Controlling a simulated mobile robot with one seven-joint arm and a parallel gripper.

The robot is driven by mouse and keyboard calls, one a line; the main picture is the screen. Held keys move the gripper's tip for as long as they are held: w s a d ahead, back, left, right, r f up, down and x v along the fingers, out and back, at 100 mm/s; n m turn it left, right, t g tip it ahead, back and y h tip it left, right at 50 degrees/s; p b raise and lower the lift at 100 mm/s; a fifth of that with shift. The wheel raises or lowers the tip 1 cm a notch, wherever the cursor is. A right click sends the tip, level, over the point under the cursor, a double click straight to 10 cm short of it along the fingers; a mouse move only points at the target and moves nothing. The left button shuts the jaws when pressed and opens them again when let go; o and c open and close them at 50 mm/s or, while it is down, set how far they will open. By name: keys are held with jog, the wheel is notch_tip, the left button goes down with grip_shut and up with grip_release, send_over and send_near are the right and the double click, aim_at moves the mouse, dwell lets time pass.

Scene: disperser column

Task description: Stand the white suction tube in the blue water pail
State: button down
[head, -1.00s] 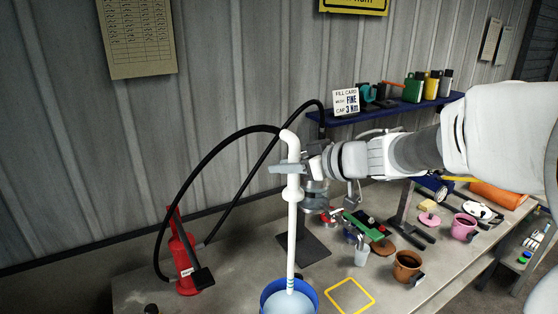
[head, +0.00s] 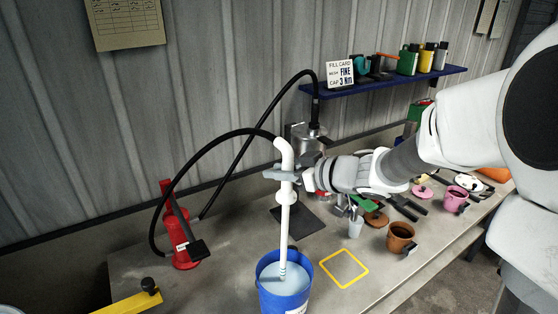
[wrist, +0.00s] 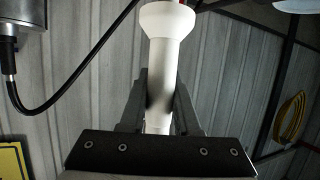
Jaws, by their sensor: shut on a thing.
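The white suction tube (head: 284,232) is upright, with a bent top and a wide collar. It also shows in the wrist view (wrist: 161,75). My gripper (head: 284,175) is shut on the tube just above the collar. In the wrist view its two dark fingers (wrist: 158,112) flank the tube. The blue water pail (head: 267,296) stands near the bench's front edge, holding pale water. The tube's lower end shows within the pail's opening, over the water; whether it touches the bottom cannot be told. A black hose runs from the tube's top.
A red pump-like canister (head: 181,240) stands left of the pail. A yellow square outline (head: 344,268) marks clear bench to the right. A brown pot (head: 400,237) and a light cup (head: 355,227) stand beyond it. A blue shelf (head: 390,82) hangs behind. A yellow bar (head: 128,303) lies front left.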

aim_at(280, 191)
notch_tip(280, 191, down, 4)
jog(key=b, duration=0.4)
jog(key=shift+s+d, duration=0.1)
jog(key=shift+s, duration=0.05)
jog(key=s+d+f+t+y+b, duration=0.1)
jog(key=s+d+f+b, duration=0.1)
jog(key=f+b, duration=0.8)
jog(key=shift+s+f+t+b, duration=0.15)
jog(key=shift+s+t+b, duration=0.25)
jog(key=shift+b, duration=0.65)
jog(key=shift+s, duration=0.15)
jog(key=c, duration=0.6)
grip_release()
jog(key=shift+o, duration=0.2)
jog(key=shift+d, duration=0.1)
jog(key=p+v, duration=0.1)
jog(key=v, duration=1.6)
jog(key=shift+d+n+p, duration=0.3)
